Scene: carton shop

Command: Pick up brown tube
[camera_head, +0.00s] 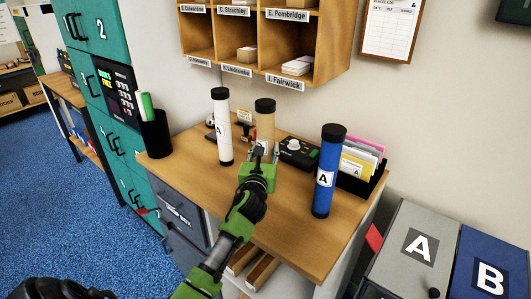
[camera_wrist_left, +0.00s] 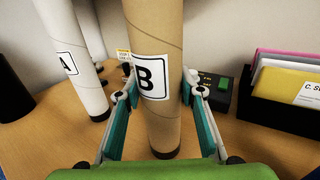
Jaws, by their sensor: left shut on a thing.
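The brown tube (camera_head: 265,117) stands upright on the wooden desk (camera_head: 283,235) in the head view, between a white tube and a blue tube. It has a black cap and a label with the letter B, which shows in the left wrist view (camera_wrist_left: 166,40). My left gripper (camera_head: 260,158) is at the tube's lower part, with a finger on each side, shut on it. In the left wrist view the fingers (camera_wrist_left: 160,108) flank the tube below its label, and its base appears on the desk. My right gripper cannot be made out in the head view.
A white tube (camera_head: 222,128) marked A stands close at left, and a blue tube (camera_head: 326,175) marked A at right. A black device (camera_head: 299,152) and a folder holder (camera_head: 362,174) stand behind. A black cup (camera_head: 155,134) is at the desk's left. The desk's front is clear.

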